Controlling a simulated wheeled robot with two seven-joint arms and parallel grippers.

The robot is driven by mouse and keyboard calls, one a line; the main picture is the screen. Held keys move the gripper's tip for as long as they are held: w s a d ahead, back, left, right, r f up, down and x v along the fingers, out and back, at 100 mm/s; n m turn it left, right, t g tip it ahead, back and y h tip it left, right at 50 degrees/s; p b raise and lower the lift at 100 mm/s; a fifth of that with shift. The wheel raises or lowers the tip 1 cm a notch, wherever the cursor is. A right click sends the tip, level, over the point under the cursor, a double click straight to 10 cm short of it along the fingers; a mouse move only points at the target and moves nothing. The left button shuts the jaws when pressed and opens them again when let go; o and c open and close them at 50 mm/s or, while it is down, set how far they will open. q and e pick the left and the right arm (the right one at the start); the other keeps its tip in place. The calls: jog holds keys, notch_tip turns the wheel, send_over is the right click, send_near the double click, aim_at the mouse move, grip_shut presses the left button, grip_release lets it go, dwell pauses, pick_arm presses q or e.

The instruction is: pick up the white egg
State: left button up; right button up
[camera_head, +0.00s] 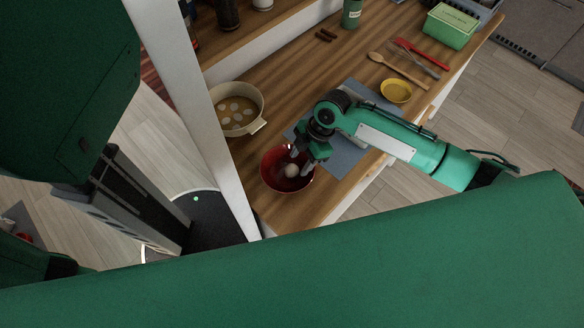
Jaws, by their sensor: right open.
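The white egg (291,170) lies in a red bowl (272,181) near the front end of the wooden counter. My right gripper (299,164) reaches down over the bowl, with its fingertips close to the egg. It is open, and I cannot tell whether a finger touches the egg. The gripper body hides part of the bowl's far right rim. My left gripper does not show.
A beige pot (258,126) with several pale round pieces stands left of the bowl. A grey-blue mat (345,152) lies under my right arm. A yellow dish (396,91), a wooden spoon (399,70), red utensil (421,54) and green box (450,27) are farther back.

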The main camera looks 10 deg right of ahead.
aim_at(295, 166)
jog(key=p+x, duration=0.1)
jog(key=x, duration=0.2)
jog(key=shift+a+p, duration=0.35)
jog(key=shift+a, duration=0.1)
jog(key=shift+a+f, duration=0.15)
jog(key=shift+f, duration=0.3)
jog(key=c, duration=0.5)
jog(key=shift+r+b, duration=2.55)
jog(key=shift+r, duration=7.45)
